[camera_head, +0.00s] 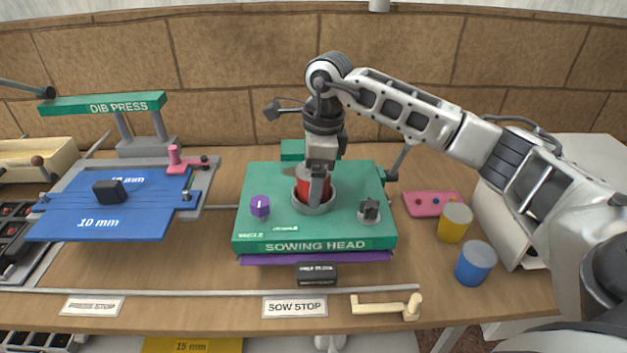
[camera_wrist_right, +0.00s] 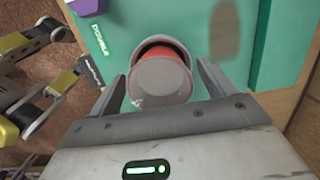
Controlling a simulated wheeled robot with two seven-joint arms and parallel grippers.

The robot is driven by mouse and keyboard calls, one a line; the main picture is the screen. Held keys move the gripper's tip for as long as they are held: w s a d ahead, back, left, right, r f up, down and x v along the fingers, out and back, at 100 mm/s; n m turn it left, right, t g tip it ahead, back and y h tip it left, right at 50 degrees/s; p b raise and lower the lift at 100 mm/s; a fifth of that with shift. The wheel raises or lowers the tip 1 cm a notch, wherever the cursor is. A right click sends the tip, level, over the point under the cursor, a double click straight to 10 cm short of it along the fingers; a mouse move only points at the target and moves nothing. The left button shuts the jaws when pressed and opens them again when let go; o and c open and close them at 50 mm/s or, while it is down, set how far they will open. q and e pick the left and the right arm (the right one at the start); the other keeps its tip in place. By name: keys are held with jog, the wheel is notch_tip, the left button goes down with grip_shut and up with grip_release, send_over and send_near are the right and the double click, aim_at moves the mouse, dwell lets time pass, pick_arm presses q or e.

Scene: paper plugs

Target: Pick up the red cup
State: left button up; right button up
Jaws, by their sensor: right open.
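The red cup (camera_head: 303,187) stands in a round grey holder (camera_head: 313,208) on top of the green sowing head (camera_head: 270,225). In the right wrist view the cup (camera_wrist_right: 168,51) shows a red wall and a grey round face. My right gripper (camera_head: 318,187) reaches down over the cup from above and hides part of it. In the right wrist view its two fingers (camera_wrist_right: 163,87) are apart, one on each side of the cup. I cannot tell whether they touch it. My left gripper is not in view.
A purple knob (camera_head: 260,207) and a dark knob (camera_head: 369,211) flank the holder. A yellow cup (camera_head: 454,222) and a blue cup (camera_head: 475,264) stand right of the sowing head. The blue dib press board (camera_head: 130,215) is at left. A cream handle (camera_head: 385,306) lies in front.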

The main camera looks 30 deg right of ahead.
jog(key=shift+f, duration=0.25)
jog(key=c, duration=1.1)
jog(key=shift+o, duration=0.2)
jog(key=shift+r, duration=0.2)
